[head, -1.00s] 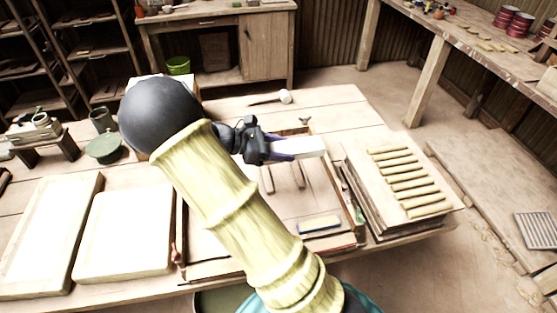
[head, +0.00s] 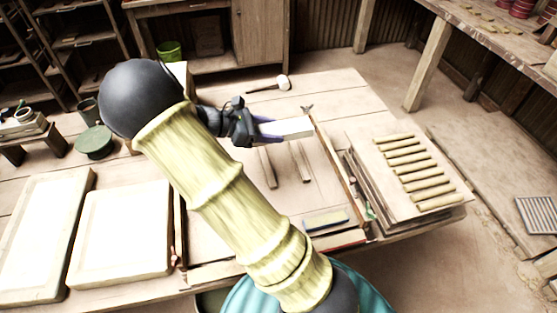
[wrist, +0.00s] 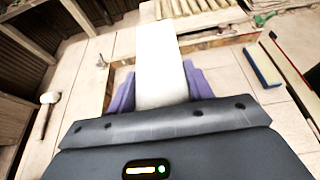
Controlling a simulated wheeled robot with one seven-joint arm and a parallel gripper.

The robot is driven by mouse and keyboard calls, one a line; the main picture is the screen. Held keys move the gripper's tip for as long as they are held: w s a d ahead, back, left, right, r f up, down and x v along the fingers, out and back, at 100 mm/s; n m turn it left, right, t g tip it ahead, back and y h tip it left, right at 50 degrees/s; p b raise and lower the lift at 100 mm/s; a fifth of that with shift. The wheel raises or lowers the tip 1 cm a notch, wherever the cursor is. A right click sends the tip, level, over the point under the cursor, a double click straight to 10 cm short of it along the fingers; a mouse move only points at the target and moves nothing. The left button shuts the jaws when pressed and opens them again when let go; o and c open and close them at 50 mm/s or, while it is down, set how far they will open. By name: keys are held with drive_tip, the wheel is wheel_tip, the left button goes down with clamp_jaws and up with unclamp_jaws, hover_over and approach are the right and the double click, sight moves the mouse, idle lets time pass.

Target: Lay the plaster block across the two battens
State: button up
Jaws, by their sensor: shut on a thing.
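My gripper (head: 256,130) is shut on the white plaster block (head: 286,128) and holds it level, with the block's long end pointing right, away from the fingers. In the wrist view the block (wrist: 161,60) sits between the two purple fingers. The two battens, a left batten (head: 267,167) and a right batten (head: 300,161), lie side by side with a gap on the board inside the wooden frame. The block appears above their far ends in the head view. How high it is above them I cannot tell. In the wrist view the block or gripper hides the battens.
A blue-and-yellow sponge-like block (head: 326,221) lies at the frame's near right. A stack of boards with several clay rolls (head: 412,170) stands to the right. A mallet (head: 282,83) lies behind. Two pale slabs (head: 122,232) lie on the left.

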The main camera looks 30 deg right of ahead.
drive_tip(key=shift+s, duration=0.2)
drive_tip(key=shift+d+f, duration=0.2)
drive_tip(key=shift+f, duration=0.05)
wheel_tip(320, 180, down, 5)
drive_tip(key=shift+s+d+f, duration=0.1)
drive_tip(key=shift+f, duration=0.2)
